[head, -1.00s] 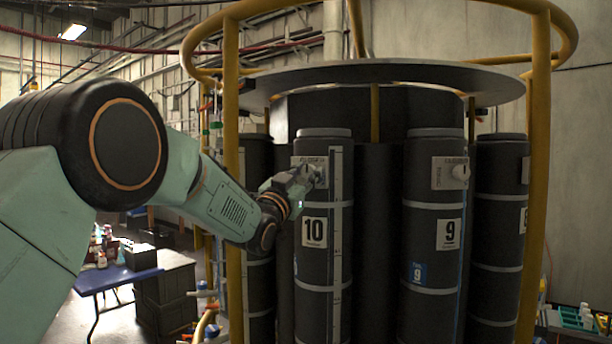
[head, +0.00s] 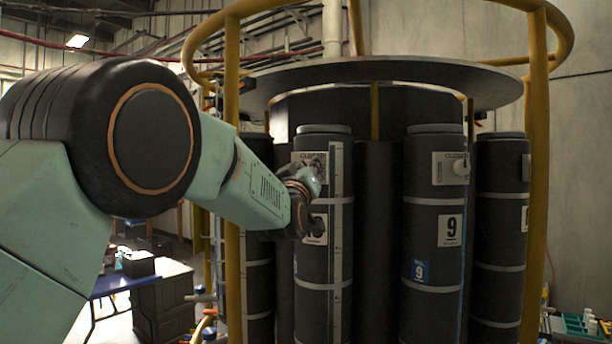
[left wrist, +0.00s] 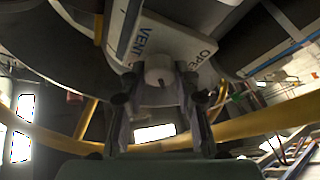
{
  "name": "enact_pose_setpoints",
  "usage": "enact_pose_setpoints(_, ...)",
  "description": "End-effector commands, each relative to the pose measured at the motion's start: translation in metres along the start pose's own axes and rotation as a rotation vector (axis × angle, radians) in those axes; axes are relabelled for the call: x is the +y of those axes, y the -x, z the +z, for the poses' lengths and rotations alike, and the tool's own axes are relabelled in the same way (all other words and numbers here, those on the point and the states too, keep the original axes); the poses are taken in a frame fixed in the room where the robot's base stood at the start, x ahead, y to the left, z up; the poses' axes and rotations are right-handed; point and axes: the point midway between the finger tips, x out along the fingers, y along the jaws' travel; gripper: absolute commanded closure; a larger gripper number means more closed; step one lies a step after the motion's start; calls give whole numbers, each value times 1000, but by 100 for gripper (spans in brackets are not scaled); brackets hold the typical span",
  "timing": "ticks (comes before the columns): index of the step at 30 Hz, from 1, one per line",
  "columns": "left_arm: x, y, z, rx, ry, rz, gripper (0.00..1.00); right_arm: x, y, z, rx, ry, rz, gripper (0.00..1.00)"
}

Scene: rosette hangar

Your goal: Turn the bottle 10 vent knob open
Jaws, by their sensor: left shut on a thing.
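Bottle 10 (head: 312,262) is a dark upright cylinder with pale bands; its number label is mostly covered by my left arm. My left gripper (head: 316,172) is at the plate near the bottle's top, and the knob there is hidden in the head view. In the left wrist view, the pale round vent knob (left wrist: 158,70) sits between the two fingers of my left gripper (left wrist: 158,82), which is shut on it. The white plate (left wrist: 172,40) behind it reads "VENT" and part of "OPEN". My right gripper is not in view.
Bottle 9 (head: 434,225) stands to the right with its own plate and knob (head: 460,167). Yellow posts (head: 538,190) and a yellow ring frame the bottles, under a grey disc (head: 390,75). A blue table (head: 122,284) and dark cases (head: 165,300) stand at the left.

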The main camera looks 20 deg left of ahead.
Motion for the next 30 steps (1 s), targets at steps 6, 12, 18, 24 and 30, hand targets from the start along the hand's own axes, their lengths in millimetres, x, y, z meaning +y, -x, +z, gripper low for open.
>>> enact_pose_setpoints(6,0,1,6,-13,188,-83,100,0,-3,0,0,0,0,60)
enact_pose_setpoints(12,1,1,5,-13,364,-157,100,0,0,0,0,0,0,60)
enact_pose_setpoints(18,2,0,5,-14,529,-228,100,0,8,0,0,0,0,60)
enact_pose_setpoints(24,3,0,4,-13,667,-286,100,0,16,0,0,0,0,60)
enact_pose_setpoints(30,3,0,4,-13,764,-326,100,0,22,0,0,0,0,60)
